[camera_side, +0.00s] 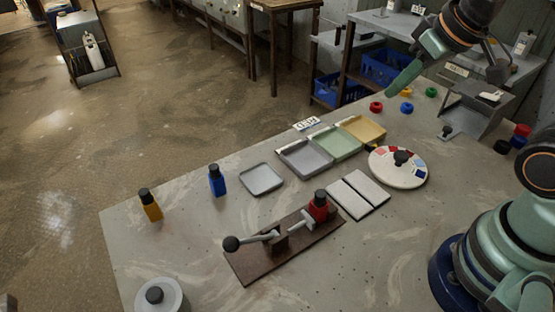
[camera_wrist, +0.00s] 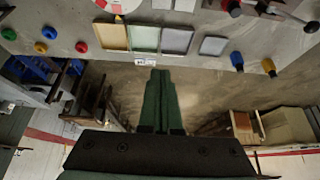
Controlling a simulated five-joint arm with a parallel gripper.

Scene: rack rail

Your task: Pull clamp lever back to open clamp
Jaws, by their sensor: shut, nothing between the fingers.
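The clamp (camera_side: 284,249) is a dark brown base board with a lever on it. The clamp lever (camera_side: 258,238) ends in a black ball knob (camera_side: 231,243) and lies low, toward the left. A red bottle with a black cap (camera_side: 319,208) stands at the right end of the board, by the clamp's light-coloured plunger. In the wrist view, part of the clamp (camera_wrist: 275,8) shows at the top right, with its knob (camera_wrist: 312,27). My gripper (camera_side: 391,91) is up at the back right, well away from the clamp. Its green fingers (camera_wrist: 160,75) are together and hold nothing.
A yellow bottle (camera_side: 150,205) and a blue bottle (camera_side: 218,181) stand left of the clamp. A small grey tray (camera_side: 262,179), coloured trays (camera_side: 335,141), pale plates (camera_side: 358,195) and a round dial (camera_side: 398,168) lie behind and right. The bench front left is mostly clear.

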